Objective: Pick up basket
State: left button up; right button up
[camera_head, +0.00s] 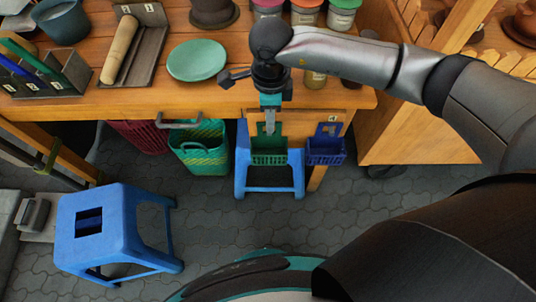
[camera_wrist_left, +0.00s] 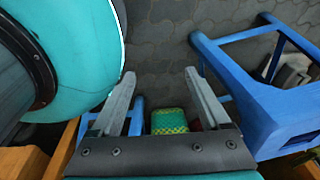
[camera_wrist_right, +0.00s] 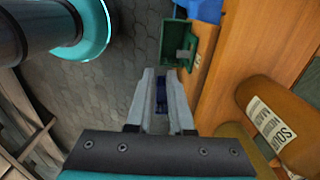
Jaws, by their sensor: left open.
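In the head view, a small green basket (camera_head: 268,157) hangs at the table's front beside a small blue basket (camera_head: 326,152). A larger woven green basket (camera_head: 204,158) and a dark red basket (camera_head: 140,137) are to the left. My right gripper (camera_head: 270,122) points down in front of the small green basket. In the right wrist view its fingers (camera_wrist_right: 160,75) stand a narrow gap apart, with the blue basket (camera_wrist_right: 162,97) seen between them; contact is unclear. The green basket (camera_wrist_right: 173,43) is beyond. My left gripper (camera_wrist_left: 160,73) is open and empty; the woven basket (camera_wrist_left: 168,121) shows between its fingers.
A blue stool (camera_head: 125,222) stands at the lower left, and another (camera_head: 270,190) is below the small baskets. The wooden table (camera_head: 210,100) carries a green plate (camera_head: 197,60), a rolling pin and several jars. Grey paving (camera_head: 235,225) is clear between the stools and my base.

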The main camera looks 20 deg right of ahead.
aim_at(269, 145)
pick_arm(q)
notch_tip(269, 145, down, 5)
jog(key=b, duration=0.4)
pick_arm(e)
notch_tip(269, 145, down, 12)
jog(key=shift+w+b, duration=0.15)
jog(key=shift+b, duration=0.3)
jog(key=shift+a+f+b, duration=0.1)
jog(key=shift+f+b, duration=0.8)
jog(key=shift+f, duration=1.25)
pick_arm(q)
jog(key=w+d+r, duration=0.3)
jog(key=w+d, duration=0.1)
jog(key=w, duration=0.4)
jog(key=shift+w+r+b, duration=0.25)
jog(key=shift+w+b, duration=0.15)
jog(key=shift+b, duration=0.05)
pick_arm(e)
jog(key=shift+w+f, duration=0.1)
jog(key=shift+f, duration=1.1)
jog(key=shift+c, duration=0.2)
grip_shut()
